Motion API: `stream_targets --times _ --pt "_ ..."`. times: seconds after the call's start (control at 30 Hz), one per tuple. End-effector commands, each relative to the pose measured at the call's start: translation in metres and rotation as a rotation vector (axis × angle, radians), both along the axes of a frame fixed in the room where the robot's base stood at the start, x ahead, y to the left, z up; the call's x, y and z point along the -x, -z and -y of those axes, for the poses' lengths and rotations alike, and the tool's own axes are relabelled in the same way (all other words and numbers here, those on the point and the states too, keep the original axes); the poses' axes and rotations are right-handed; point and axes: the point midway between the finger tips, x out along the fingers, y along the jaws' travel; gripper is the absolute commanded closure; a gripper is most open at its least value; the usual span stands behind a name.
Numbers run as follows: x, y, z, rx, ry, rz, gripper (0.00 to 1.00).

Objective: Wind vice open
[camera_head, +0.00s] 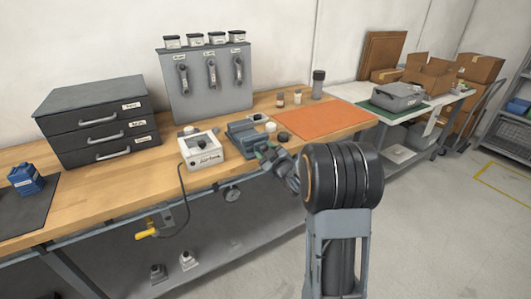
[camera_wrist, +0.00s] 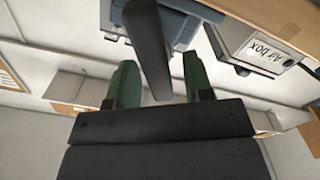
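The blue-grey vice (camera_head: 243,137) sits on the bench near its front edge, right of the white box. It shows partly at the top of the wrist view (camera_wrist: 178,22). My gripper (camera_head: 268,154) is at the front of the vice. In the wrist view its two green fingers (camera_wrist: 158,80) stand apart. A dark bar (camera_wrist: 150,45), which looks like the vice handle, reaches down between them. Gaps show beside the bar, so the fingers do not appear shut on it. The jaw opening of the vice is too small to make out.
The white labelled air box (camera_head: 202,150) stands just left of the vice, with a cable hanging from it. An orange mat (camera_head: 325,119) lies to the right. A round gauge-like part (camera_head: 232,194) hangs below the bench edge. Dark drawers (camera_head: 98,122) stand at the left.

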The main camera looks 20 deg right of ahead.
Motion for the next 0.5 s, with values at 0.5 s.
stream_targets --times 0.5 --pt "0.0003 0.0002 -0.0018 0.002 -0.001 0.001 0.94"
